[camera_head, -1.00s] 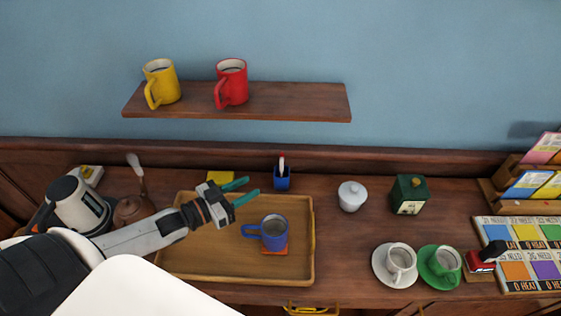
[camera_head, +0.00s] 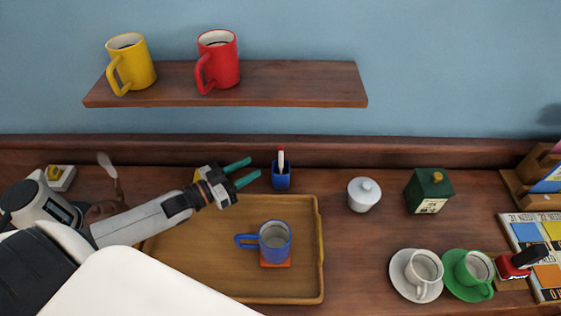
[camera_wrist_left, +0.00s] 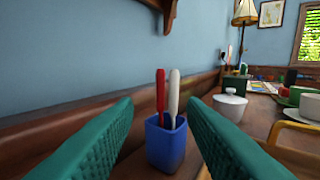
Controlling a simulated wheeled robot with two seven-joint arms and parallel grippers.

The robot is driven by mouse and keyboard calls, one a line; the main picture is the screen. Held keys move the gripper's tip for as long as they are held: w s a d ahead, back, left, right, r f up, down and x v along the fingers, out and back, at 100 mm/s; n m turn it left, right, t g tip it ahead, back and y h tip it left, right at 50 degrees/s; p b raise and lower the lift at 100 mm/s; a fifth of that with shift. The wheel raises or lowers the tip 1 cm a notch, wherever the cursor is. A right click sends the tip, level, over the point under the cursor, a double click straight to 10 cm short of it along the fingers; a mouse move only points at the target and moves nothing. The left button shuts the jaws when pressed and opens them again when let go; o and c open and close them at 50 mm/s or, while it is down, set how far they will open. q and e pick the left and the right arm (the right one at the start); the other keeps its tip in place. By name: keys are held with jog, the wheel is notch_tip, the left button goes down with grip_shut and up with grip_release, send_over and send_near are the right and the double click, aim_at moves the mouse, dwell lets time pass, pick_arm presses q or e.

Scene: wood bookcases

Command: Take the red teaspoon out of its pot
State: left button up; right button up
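The blue pot (camera_head: 281,178) stands on the counter against the back ledge, behind the tray. In the left wrist view the pot (camera_wrist_left: 166,147) holds a red teaspoon (camera_wrist_left: 160,92) and a white one (camera_wrist_left: 174,90), both upright side by side. In the head view the red teaspoon (camera_head: 281,155) barely shows apart from the white. My left gripper (camera_head: 246,171) is open and empty, just left of the pot and pointing at it. In the left wrist view its two teal fingers (camera_wrist_left: 164,128) stand apart, with the pot between and beyond them. My right gripper is not in view.
A wooden tray (camera_head: 321,285) with a blue mug (camera_head: 274,241) lies in front of the pot. A white lidded bowl (camera_head: 364,195) and a green box (camera_head: 428,190) stand to the right. A shelf (camera_head: 290,84) with two mugs hangs above.

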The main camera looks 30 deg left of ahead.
pick_arm(q)
jog(key=p+x, duration=0.2)
jog(key=x, duration=0.6)
jog(key=shift+w+d, duration=0.2)
jog(key=shift+w, duration=0.05)
jog(key=shift+r, duration=0.15)
grip_shut()
grip_release()
jog(key=shift+s+a, duration=0.1)
jog(key=shift+s, duration=0.05)
